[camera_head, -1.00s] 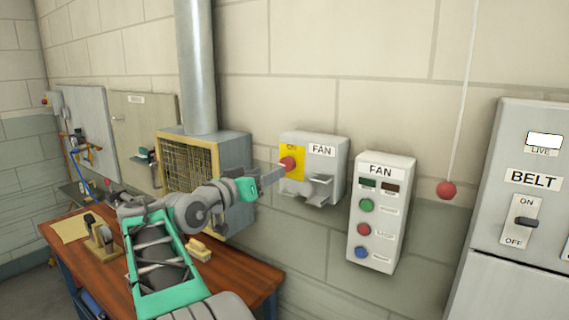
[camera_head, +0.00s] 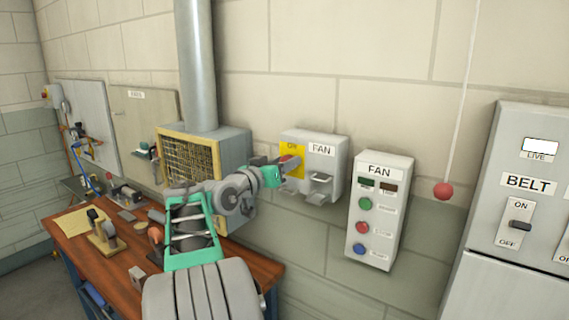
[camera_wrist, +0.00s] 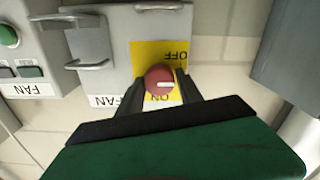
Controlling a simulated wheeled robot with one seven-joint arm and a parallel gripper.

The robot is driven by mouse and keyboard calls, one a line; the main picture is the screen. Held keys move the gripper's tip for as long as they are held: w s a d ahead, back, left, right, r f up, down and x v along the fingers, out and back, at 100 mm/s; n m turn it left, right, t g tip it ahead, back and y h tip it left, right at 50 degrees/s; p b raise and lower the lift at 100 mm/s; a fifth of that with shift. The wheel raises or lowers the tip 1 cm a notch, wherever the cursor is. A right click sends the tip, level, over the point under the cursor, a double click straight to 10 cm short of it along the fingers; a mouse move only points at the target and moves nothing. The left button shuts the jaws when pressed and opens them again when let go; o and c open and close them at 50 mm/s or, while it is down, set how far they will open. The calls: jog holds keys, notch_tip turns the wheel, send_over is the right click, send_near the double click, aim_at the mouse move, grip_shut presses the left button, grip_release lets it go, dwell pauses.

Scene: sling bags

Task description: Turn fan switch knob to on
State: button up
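The fan switch box (camera_head: 325,150) is grey, on the wall, with a yellow plate (camera_head: 293,148) and a "FAN" label. In the wrist view the box (camera_wrist: 112,40) shows upside down. Its round red knob (camera_wrist: 160,80) has a white mark lying about level, on the knob's right half. The yellow plate reads "OFF" above the knob and "ON" below it. My gripper (camera_wrist: 160,86) is at the knob, one dark finger on each side. The fingers are apart; I cannot tell if they touch it. In the head view my gripper (camera_head: 291,164) covers most of the knob.
A metal bracket (camera_head: 319,189) juts from the box just right of my gripper. A fan button panel (camera_head: 378,215) is further right, then a hanging red ball (camera_head: 443,190) and a belt panel (camera_head: 515,240). A caged fan unit (camera_head: 190,160) and wooden workbench (camera_head: 120,265) are left.

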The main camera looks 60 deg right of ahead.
grip_shut()
